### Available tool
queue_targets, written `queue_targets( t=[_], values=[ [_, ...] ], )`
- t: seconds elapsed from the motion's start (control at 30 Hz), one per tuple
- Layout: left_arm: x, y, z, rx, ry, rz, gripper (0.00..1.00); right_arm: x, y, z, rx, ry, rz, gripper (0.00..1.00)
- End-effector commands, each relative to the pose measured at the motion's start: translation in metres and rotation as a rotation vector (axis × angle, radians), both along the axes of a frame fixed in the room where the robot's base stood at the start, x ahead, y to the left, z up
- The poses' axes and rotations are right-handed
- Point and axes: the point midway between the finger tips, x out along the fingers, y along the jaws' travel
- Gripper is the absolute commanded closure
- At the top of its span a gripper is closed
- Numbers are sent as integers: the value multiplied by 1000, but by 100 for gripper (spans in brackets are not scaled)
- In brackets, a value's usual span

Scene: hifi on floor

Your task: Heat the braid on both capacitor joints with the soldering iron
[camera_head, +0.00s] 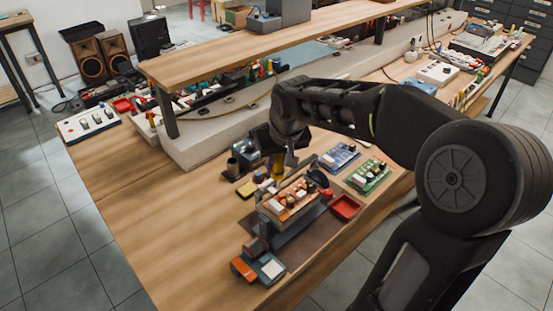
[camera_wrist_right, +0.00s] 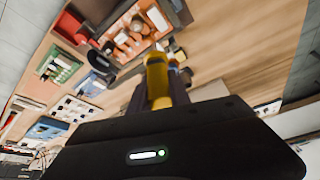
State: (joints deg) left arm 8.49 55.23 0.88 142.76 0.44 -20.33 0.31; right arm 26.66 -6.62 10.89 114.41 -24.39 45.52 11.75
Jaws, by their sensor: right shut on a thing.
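My right gripper (camera_head: 281,161) is shut on the yellow handle of the soldering iron (camera_wrist_right: 157,77). It holds the iron just behind the clamped circuit board (camera_head: 291,203), above the bench. The orange-brown board carries several pale and dark parts and sits in a grey holder (camera_head: 272,222) on a brown mat (camera_head: 315,228). The board also shows at the top of the right wrist view (camera_wrist_right: 125,38). The iron's tip, the braid and the two capacitor joints cannot be made out clearly. My left gripper is out of view.
A red tray (camera_head: 345,207), a green board (camera_head: 368,176) and a blue board (camera_head: 339,157) lie right of the holder. An orange and grey device (camera_head: 258,266) stands in front. A raised wooden shelf (camera_head: 265,46) runs behind. The left benchtop is clear.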

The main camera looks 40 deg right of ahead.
Motion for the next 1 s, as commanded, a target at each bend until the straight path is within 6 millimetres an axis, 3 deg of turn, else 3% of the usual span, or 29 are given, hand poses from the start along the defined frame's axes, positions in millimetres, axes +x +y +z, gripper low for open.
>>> queue_targets(
  t=[0.5, 1.0],
  values=[
    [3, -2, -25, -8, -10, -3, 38, 0, 0, -42, 0, 0, 0, 100],
    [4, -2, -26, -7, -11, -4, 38, 0, 0, -44, 0, 0, 0, 100]
  ],
)
